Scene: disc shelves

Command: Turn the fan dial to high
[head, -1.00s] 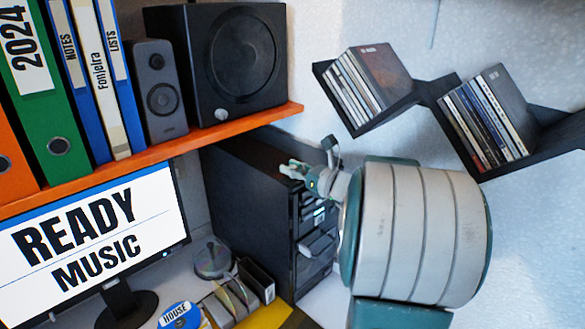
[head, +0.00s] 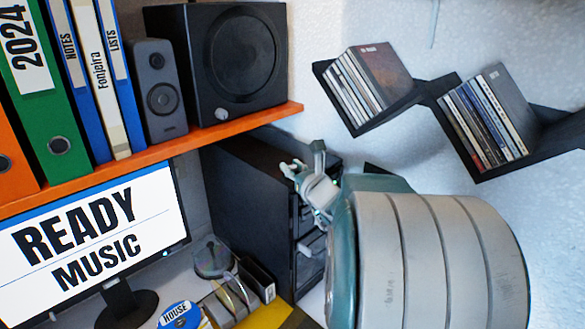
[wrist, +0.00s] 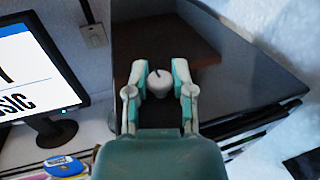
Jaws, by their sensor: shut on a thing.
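The fan dial (wrist: 159,86) shows in the wrist view as a small, round, pale knob with a dark pointer line that runs up toward its far edge. My gripper (wrist: 159,74) has its two teal and white fingers on either side of the knob, shut on it. In the head view my gripper (head: 290,168) is at the upper front part of the black tower case (head: 245,210), beneath the right end of the orange shelf. The dial cannot be made out in that view. Any speed marks around it are too small to read.
The orange shelf (head: 150,155) with binders and speakers runs above the monitor (head: 95,240) and the case. Dark zigzag shelves (head: 425,90) with discs hang on the right wall. Small disc racks (head: 240,295) stand on the desk left of the case.

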